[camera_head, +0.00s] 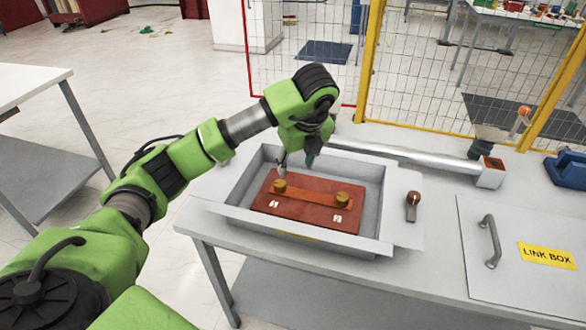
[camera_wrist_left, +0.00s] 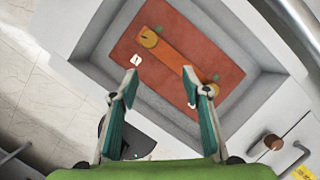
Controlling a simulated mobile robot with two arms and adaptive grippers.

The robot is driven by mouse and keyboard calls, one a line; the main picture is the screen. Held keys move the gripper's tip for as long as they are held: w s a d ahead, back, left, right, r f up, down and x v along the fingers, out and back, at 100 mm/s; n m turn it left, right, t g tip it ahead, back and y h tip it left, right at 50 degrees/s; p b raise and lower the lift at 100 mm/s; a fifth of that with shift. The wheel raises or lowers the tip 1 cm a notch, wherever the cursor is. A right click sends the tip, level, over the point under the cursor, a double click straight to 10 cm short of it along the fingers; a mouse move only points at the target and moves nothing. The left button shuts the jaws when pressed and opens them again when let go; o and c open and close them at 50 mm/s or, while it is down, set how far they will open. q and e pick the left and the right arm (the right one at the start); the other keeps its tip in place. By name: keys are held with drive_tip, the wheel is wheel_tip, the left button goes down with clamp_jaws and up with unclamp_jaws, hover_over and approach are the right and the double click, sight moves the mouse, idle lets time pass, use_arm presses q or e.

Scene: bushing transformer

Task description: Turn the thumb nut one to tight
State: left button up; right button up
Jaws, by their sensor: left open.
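Two brass thumb nuts sit on a copper-coloured bar on a red-brown board (camera_head: 315,217) inside a grey open box (camera_head: 235,203). The left nut (camera_head: 279,186) also shows in the left wrist view (camera_wrist_left: 149,38), with a small white label beside it. The labels are too small to read surely, so I cannot tell which nut is one. My left gripper (camera_head: 296,164) is open and empty above the far left part of the board, apart from both nuts. My right gripper is out of view.
The box walls stand around the board. A lever handle (camera_head: 412,205) is right of the box, and a lid marked LINK BOX (camera_head: 515,275) with a handle lies further right. A grey pipe (camera_head: 425,158) runs behind the box. A yellow-framed mesh fence stands beyond.

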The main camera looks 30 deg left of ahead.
use_arm(q)
drive_tip(key=a, duration=0.2)
approach(280, 183)
drive_tip(key=shift+n+y, duration=0.3)
drive_tip(key=p+x, duration=0.1)
drive_tip(key=x, duration=0.3)
drive_tip(key=shift+w+d+f, duration=0.1)
drive_tip(key=shift+w+f, duration=0.05)
drive_tip(key=shift+f, duration=0.2)
drive_tip(key=p+x, duration=0.1)
drive_tip(key=x, duration=0.2)
drive_tip(key=shift+f, duration=0.15)
drive_tip(key=shift+w+f, duration=0.1)
drive_tip(key=shift+f, duration=0.35)
drive_tip(key=shift+c, duration=0.3)
drive_tip(key=c, duration=1)
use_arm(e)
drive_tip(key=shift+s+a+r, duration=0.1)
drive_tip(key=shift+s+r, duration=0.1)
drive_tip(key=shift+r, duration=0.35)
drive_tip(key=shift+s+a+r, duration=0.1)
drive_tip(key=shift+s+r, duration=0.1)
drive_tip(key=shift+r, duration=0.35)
